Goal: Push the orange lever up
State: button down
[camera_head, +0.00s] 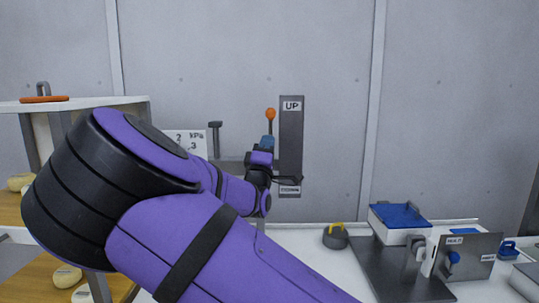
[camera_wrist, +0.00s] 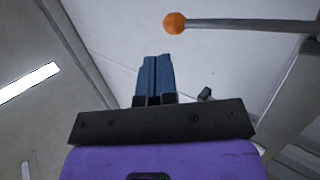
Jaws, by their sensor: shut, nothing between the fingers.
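The orange lever shows as a round orange knob (camera_head: 270,114) beside the upper part of a dark upright plate (camera_head: 291,145), near its "UP" label. In the wrist view the orange knob (camera_wrist: 174,23) sits on a grey rod that runs off to the right. My gripper (camera_head: 267,142) has blue fingers and is just below the knob in the head view. In the wrist view the fingers (camera_wrist: 156,60) are shut together and empty, with a visible gap between their tips and the knob. My arm hides part of the area left of the plate.
A white table on the right holds a dark weight with a yellow handle (camera_head: 335,236), a blue-topped box (camera_head: 400,216) and a labelled panel (camera_head: 467,257). Shelves with pale round items (camera_head: 67,276) stand on the left. The wall behind is plain.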

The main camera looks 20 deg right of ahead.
aim_at(269, 114)
jog(key=shift+w+d+r+n+g+y, duration=0.3)
jog(key=shift+w+r+g+y, duration=0.2)
jog(key=shift+w+r, duration=0.3)
jog(key=shift+w+d+r+n+g+y, duration=0.15)
jog(key=shift+w+d+r+g+y, duration=0.15)
jog(key=shift+w+r+y, duration=0.35)
jog(key=shift+w+d+r+n+g+y, duration=0.25)
jog(key=shift+w+r+g+y, duration=0.25)
jog(key=shift+w+r, duration=0.4)
jog(key=shift+w+d+r+n+g+y, duration=0.15)
jog(key=shift+w+d+r+g+y, duration=0.2)
jog(key=shift+w, duration=0.35)
jog(key=shift+w+d+r+n+g+y, duration=0.15)
jog(key=shift+w+r+g+y, duration=0.2)
jog(key=shift+w+g, duration=0.3)
jog(key=shift+w+r, duration=0.15)
jog(key=shift+r, duration=0.15)
jog(key=shift+r, duration=0.15)
jog(key=shift+a, duration=0.1)
